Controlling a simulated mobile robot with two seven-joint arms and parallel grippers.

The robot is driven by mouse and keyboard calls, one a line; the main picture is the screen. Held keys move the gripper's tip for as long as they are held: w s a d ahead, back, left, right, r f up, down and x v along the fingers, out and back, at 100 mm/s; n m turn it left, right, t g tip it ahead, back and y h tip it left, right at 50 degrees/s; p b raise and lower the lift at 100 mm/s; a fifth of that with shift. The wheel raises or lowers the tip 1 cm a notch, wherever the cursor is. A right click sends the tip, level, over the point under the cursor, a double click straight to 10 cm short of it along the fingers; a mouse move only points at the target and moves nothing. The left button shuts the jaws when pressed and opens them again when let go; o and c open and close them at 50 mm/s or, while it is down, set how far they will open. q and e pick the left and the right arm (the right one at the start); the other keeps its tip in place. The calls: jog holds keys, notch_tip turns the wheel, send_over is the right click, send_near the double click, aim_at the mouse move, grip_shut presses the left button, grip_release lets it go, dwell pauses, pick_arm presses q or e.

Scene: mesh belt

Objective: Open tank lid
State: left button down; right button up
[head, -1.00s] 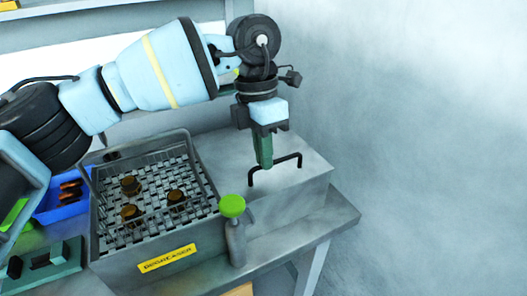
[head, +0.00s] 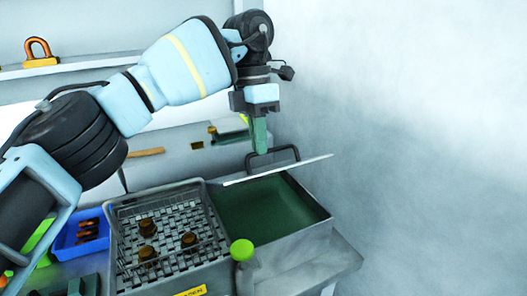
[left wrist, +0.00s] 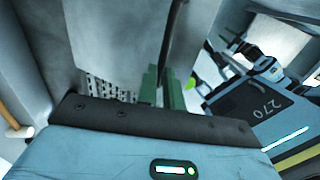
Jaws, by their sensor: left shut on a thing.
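The tank (head: 293,240) is a grey metal box with a dark green inside, on the right side of the bench in the head view. Its grey lid (head: 300,167) is raised and tilted, seen almost edge-on above the tank's far side. The black lid handle (head: 287,149) is on the lid. My left gripper (head: 261,149) points down with its green fingers shut on the handle. The green fingers also show in the left wrist view (left wrist: 160,88), where the grip itself is hard to make out. My right gripper is not in view.
A mesh basket (head: 125,240) with several brown round parts stands left of the tank. A green ball knob (head: 242,250) rises at the tank's front. A blue bin (head: 75,240) lies further left. A pale wall is close on the right.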

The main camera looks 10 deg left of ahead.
pick_arm(q)
jog(key=shift+w+a+f, duration=0.45)
jog(key=shift+w+a, duration=0.15)
jog(key=shift+a, duration=0.05)
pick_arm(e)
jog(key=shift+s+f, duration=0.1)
pick_arm(q)
jog(key=c, duration=1.7)
grip_release()
jog(key=shift+w, duration=0.15)
jog(key=shift+c, duration=0.2)
jog(key=shift+o, duration=1.1)
jog(key=shift+w+a+f, duration=0.1)
jog(key=shift+w+a, duration=0.05)
jog(key=shift+w, duration=0.05)
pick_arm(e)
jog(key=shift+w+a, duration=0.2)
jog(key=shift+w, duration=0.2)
pick_arm(q)
jog(key=shift+s, duration=0.1)
jog(key=shift+r, duration=0.25)
